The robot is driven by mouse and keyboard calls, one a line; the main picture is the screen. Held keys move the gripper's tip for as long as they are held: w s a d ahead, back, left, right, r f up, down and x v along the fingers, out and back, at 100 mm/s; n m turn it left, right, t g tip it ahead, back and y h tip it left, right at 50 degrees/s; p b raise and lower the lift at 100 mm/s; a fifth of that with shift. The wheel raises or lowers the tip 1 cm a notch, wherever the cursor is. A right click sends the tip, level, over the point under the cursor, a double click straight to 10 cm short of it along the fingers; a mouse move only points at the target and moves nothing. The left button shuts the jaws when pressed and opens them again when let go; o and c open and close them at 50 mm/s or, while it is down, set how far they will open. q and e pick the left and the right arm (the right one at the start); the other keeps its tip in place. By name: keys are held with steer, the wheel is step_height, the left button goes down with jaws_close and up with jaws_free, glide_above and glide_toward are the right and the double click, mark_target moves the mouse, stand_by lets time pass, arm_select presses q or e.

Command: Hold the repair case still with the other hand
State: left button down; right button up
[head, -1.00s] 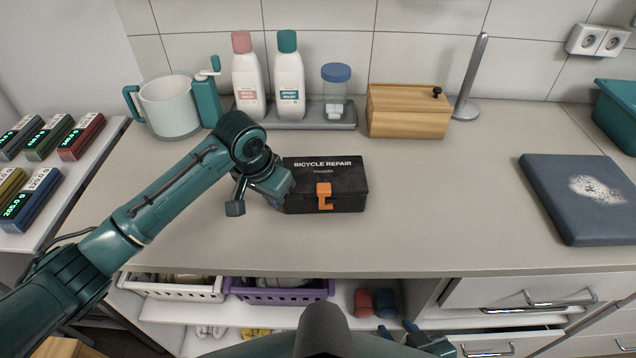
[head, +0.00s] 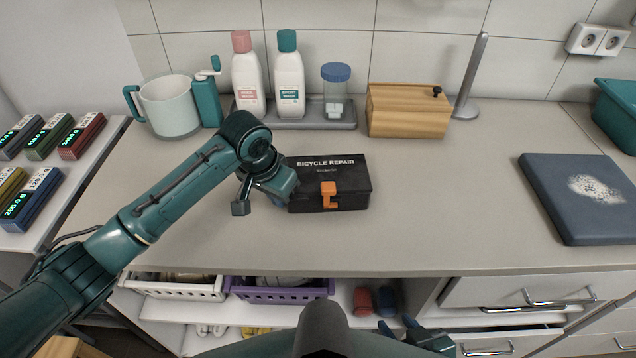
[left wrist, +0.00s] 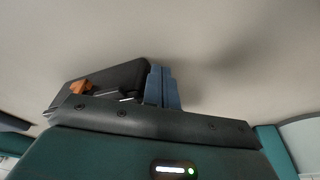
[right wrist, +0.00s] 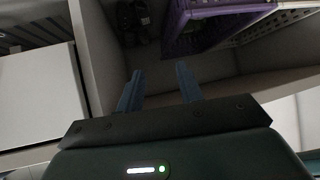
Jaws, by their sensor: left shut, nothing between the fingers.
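The black repair case (head: 350,193), lettered "BICYCLE REPAIR" with an orange latch (head: 328,195), sits upright on the worktop with its lid closed. My left gripper (head: 288,190) is at the case's left side, and its fingers appear to touch it. In the left wrist view the shut blue fingers (left wrist: 162,86) are against the end of the dark case (left wrist: 115,84), with nothing between them. My right gripper (head: 397,327) is low in front of the counter. In the right wrist view its fingers (right wrist: 157,80) are apart and empty.
Behind the case stand a tray (head: 305,122) with bottles and a jar, and a wooden box (head: 408,112). A blue board (head: 560,215) lies at right. Below are a purple basket (head: 280,294) and drawers (head: 530,293). The worktop right of the case is clear.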

steer(key=shift+s+f, duration=0.15)
steer(key=shift+s, duration=0.15)
